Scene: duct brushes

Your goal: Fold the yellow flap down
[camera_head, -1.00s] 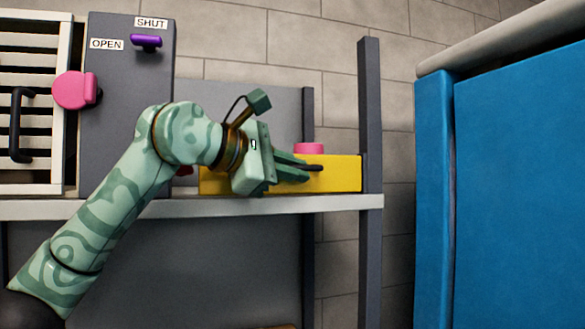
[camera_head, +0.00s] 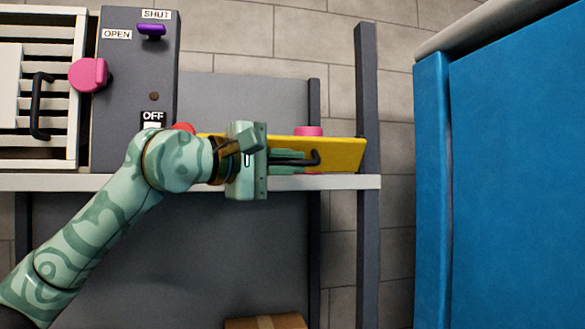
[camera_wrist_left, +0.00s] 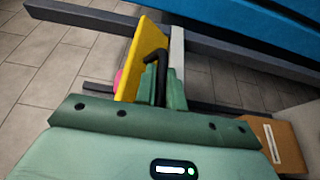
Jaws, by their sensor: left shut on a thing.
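The yellow flap (camera_head: 340,150) is at the shelf's front right, tilted, with a black handle on its face. It also shows in the left wrist view (camera_wrist_left: 143,55), with the black handle (camera_wrist_left: 157,72) in front of it. My left gripper (camera_head: 305,159) is shut on the black handle, its fingers in front of the flap. In the left wrist view its fingers (camera_wrist_left: 168,88) close around the handle. My arm and gripper hide the flap's left part. A pink thing (camera_head: 308,130) shows just above the flap's top edge. My right gripper is not in view.
A white shelf edge (camera_head: 345,182) runs below the flap, with a dark post (camera_head: 367,100) at right. A grey panel (camera_head: 137,60) with a purple lever (camera_head: 151,31) stands left. A blue unit (camera_head: 515,180) fills the right. A cardboard box (camera_head: 265,322) lies low.

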